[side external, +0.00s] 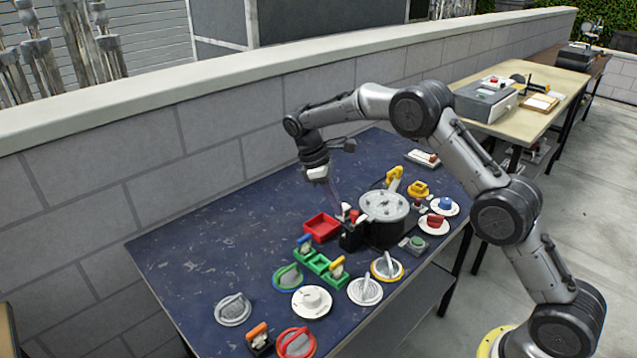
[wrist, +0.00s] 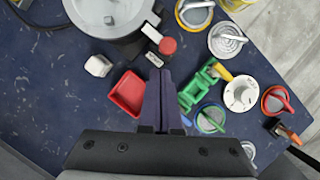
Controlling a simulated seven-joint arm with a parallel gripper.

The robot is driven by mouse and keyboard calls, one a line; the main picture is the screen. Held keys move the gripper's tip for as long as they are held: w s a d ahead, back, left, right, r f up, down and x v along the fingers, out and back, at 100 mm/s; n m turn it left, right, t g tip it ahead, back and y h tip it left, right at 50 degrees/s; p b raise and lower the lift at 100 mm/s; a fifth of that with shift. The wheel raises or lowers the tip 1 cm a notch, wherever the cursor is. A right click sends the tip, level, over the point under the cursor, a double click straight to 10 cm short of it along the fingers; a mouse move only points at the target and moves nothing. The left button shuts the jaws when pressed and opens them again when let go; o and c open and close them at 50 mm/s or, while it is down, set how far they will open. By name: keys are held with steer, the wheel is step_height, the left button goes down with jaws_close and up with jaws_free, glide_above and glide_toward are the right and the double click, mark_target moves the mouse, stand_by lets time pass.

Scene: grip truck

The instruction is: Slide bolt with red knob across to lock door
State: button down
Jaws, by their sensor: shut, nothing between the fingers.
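A red knob (side external: 355,215) sits on a small black fixture (side external: 350,238) beside a round grey drum (side external: 384,206). In the wrist view the red knob (wrist: 167,46) lies just beyond my fingertips, with black-and-white parts next to it. I cannot make out the bolt's travel or the door clearly.
A red tray (side external: 321,227) and a green latch piece (side external: 318,262) stand close by. Several dials and knobs crowd the table's front and right, including a white dial (side external: 312,301). The blue table (side external: 200,250) is clear at the left. A block wall (side external: 150,160) runs behind.

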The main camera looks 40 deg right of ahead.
steer(key=w+a+v, duration=0.1)
steer(key=v, duration=1)
steer(key=shift+w+f, duration=0.3)
steer(key=shift+f, duration=0.15)
steer(key=shift+a, duration=0.1)
